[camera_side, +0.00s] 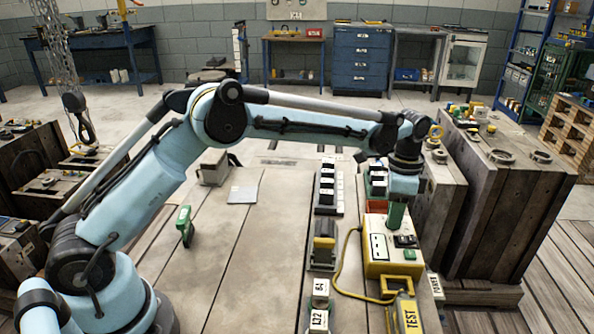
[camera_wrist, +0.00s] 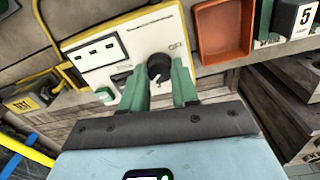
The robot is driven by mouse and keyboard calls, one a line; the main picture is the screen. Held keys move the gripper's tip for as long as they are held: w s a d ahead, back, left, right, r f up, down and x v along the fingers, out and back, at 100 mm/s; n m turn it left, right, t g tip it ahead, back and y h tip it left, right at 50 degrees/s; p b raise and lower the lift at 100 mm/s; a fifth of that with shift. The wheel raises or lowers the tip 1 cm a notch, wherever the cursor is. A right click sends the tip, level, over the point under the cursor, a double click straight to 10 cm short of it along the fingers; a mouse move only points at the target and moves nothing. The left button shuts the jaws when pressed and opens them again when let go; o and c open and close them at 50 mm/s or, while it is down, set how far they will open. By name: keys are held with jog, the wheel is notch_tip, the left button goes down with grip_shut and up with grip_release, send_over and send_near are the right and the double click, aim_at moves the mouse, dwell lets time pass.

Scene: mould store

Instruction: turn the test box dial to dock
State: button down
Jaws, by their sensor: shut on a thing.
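The test box (camera_side: 391,269) is a yellow box with a cream top face, near the right edge of the bench in the side view. In the wrist view its cream face (camera_wrist: 100,76) shows a socket panel, a green button (camera_wrist: 105,95) and a round black dial (camera_wrist: 158,64). Small print beside the dial is too small to read, so I cannot tell its setting. My gripper (camera_wrist: 161,76) has green fingers, one on each side of the dial, shut on it. In the side view my gripper (camera_side: 397,217) reaches down onto the box and hides the dial.
An orange bin (camera_wrist: 222,30) sits close beside the box. A yellow cable (camera_side: 340,278) loops left of it, and a TEST tag (camera_side: 411,316) lies in front. A wooden crate (camera_side: 500,200) stands to the right. The bench's left-middle is mostly clear.

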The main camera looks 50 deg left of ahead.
jog(key=m, duration=0.4)
jog(key=shift+r+m, duration=0.1)
jog(key=shift+m, duration=1.8)
jog(key=c, duration=0.8)
grip_release()
jog(key=shift+c, duration=0.2)
notch_tip(320, 180, up, 12)
jog(key=shift+w, duration=0.15)
jog(key=shift+r, duration=0.1)
